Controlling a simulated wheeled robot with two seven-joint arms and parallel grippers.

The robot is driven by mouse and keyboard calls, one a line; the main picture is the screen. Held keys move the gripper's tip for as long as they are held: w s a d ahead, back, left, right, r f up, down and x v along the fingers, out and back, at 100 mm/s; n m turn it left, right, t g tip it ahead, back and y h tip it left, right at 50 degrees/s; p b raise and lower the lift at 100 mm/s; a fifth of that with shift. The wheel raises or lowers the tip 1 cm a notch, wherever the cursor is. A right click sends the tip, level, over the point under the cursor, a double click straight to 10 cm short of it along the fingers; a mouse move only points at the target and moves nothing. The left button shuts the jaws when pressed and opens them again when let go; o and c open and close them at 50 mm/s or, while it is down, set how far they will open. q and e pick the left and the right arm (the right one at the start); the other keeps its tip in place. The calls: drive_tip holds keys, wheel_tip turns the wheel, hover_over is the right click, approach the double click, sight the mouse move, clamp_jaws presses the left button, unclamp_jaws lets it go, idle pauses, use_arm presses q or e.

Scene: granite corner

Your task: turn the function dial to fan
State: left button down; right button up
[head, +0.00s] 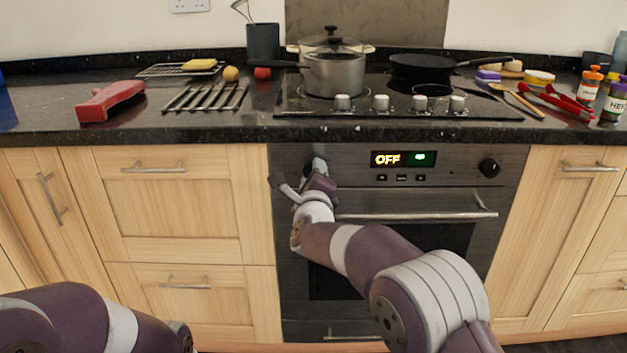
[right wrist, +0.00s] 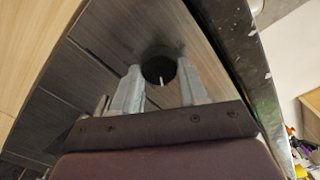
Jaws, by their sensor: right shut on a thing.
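The oven's front panel (head: 450,160) has a black dial at each end. My right gripper (head: 316,176) is at the left dial and mostly hides it in the head view. In the right wrist view this black left dial (right wrist: 159,66) sits between the two grey fingers of my right gripper (right wrist: 160,88), with a small white pointer mark on it. The gripper is shut on this dial. The display (head: 403,159) reads OFF in lit letters, with a green sign beside it. My left arm shows at the bottom left, its gripper out of view.
The other dial (head: 489,168) is at the panel's right end. The oven handle (head: 420,215) runs just below the panel, close to my right wrist. The dark worktop (head: 225,130) overhangs above. Wooden drawers (head: 165,190) flank the oven.

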idle(0.3)
drive_tip(key=o, duration=1)
drive_tip(key=s+p, duration=0.2)
drive_tip(key=s, duration=1)
drive_tip(key=shift+s, duration=0.35)
